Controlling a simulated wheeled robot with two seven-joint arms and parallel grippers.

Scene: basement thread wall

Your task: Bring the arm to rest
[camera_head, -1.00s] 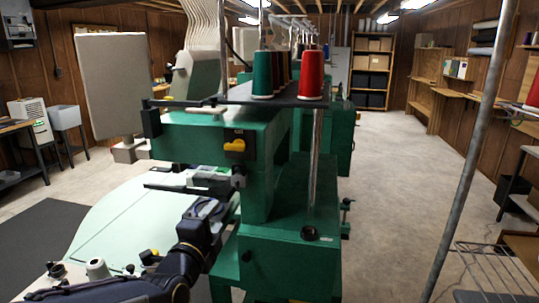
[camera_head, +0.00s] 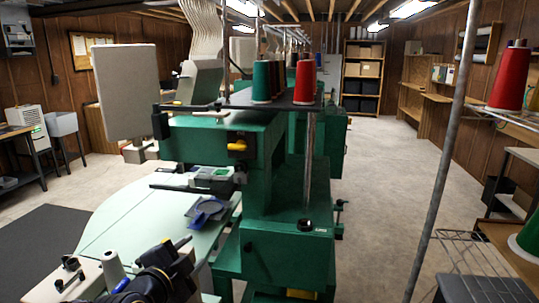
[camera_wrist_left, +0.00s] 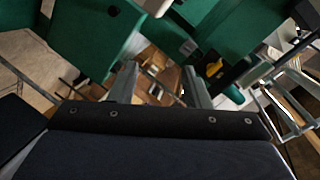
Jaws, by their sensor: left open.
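My left arm (camera_head: 160,275) is low at the bottom left of the head view, in front of the pale green machine table. Its fingertips cannot be made out clearly there. In the left wrist view my left gripper (camera_wrist_left: 158,85) has its two grey fingers apart, with nothing between them. My right gripper is not in view.
A green embroidery machine (camera_head: 272,235) stands in the middle, with green and red thread cones (camera_head: 305,82) on top. A blue hooped piece (camera_head: 207,210) lies on the pale table (camera_head: 130,225). A grey pole (camera_head: 445,150) and wire rack stand right. The floor (camera_head: 375,190) between is clear.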

